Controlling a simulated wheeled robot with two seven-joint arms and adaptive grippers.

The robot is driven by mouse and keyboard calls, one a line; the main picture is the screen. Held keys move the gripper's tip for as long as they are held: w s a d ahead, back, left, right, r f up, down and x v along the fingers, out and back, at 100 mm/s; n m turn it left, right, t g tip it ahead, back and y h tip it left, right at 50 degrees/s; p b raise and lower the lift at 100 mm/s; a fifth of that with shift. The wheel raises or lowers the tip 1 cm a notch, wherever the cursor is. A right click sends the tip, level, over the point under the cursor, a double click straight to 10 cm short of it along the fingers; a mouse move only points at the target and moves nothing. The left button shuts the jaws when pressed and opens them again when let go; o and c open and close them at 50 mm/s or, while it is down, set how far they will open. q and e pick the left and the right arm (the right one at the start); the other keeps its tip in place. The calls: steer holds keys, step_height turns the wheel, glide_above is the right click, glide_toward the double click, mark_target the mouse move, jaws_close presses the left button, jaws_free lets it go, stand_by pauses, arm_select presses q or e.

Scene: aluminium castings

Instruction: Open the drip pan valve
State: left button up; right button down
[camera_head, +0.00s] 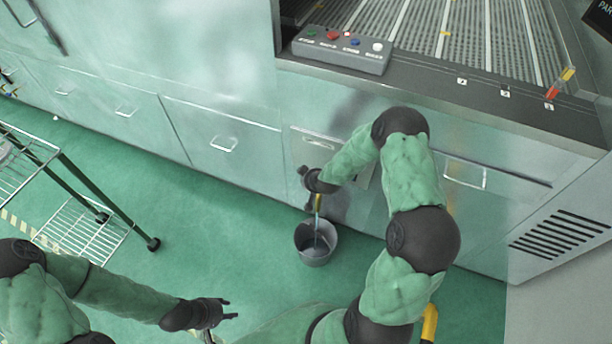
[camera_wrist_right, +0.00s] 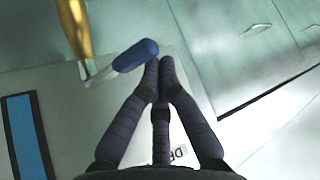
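The drip pan valve is a brass-coloured pipe (camera_wrist_right: 75,25) with a blue lever handle (camera_wrist_right: 136,55), at the cabinet front. In the right wrist view the lever sticks out sideways from the pipe at an angle. My right gripper (camera_wrist_right: 158,70) has its dark fingertips together right beside the lever's free end; I cannot tell whether they touch. In the head view my right gripper (camera_head: 304,176) is against the cabinet, just above the pipe (camera_head: 318,203). My left gripper (camera_head: 234,308) is open and empty, low over the floor.
A grey bucket (camera_head: 316,257) stands on the green floor below the pipe; a thin pale line shows inside it, unclear whether liquid. A wire rack cart (camera_head: 85,232) stands at left. A control box (camera_head: 340,51) sits on the machine's edge. Floor left of the bucket is clear.

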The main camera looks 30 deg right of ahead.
steer(key=shift+s+a, duration=0.1)
steer(key=shift+s, duration=0.95)
arm_select(q)
steer(key=shift+s+d+r, duration=0.1)
steer(key=shift+d+r, duration=0.05)
steer(key=shift+d, duration=0.2)
steer(key=shift+r+p, duration=0.25)
steer(key=shift+p, duration=0.15)
arm_select(e)
steer(key=shift+s+a, duration=0.35)
steer(key=shift+a, duration=0.35)
